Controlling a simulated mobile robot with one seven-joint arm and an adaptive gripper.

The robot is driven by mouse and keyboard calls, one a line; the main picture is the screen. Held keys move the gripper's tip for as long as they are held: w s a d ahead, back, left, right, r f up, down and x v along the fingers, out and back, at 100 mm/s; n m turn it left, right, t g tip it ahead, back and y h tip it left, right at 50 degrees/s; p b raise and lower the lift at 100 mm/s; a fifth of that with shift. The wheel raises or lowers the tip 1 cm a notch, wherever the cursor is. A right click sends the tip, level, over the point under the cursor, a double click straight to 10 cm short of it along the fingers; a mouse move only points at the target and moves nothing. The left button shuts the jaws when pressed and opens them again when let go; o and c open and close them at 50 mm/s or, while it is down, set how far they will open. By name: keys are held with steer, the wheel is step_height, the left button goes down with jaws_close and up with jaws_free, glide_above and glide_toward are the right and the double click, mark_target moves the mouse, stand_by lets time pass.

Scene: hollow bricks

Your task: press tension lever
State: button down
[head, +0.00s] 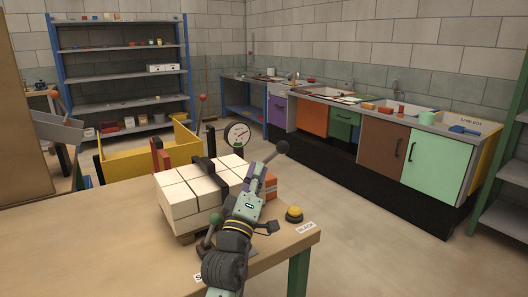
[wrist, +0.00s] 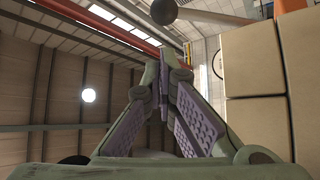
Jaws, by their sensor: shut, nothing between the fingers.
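A block of pale bricks (head: 178,195) stands on a pallet on the wooden table (head: 130,245), with a dark strap (head: 212,172) over it. A lever with a dark ball knob (head: 282,147) rises at the right of the bricks; I take it for the tension lever. The knob (wrist: 163,11) also shows at the top of the wrist view, beyond my fingertips. My gripper (head: 262,176) is shut and empty, just below the knob in the head view. In the wrist view my gripper (wrist: 163,60) has its fingertips together. My arm hides the lever's lower part; contact is unclear.
A round gauge (head: 237,134) stands behind the bricks. A yellow button (head: 293,214) and a "SLACK" label (head: 306,228) are at the table's right corner. A yellow bin (head: 150,150) is behind. The table's front left is clear.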

mark_target(270, 157)
steer(key=p+x, duration=0.4)
steer(key=x, duration=0.5)
steer(key=shift+w, duration=0.25)
steer(key=shift+d+r, duration=0.1)
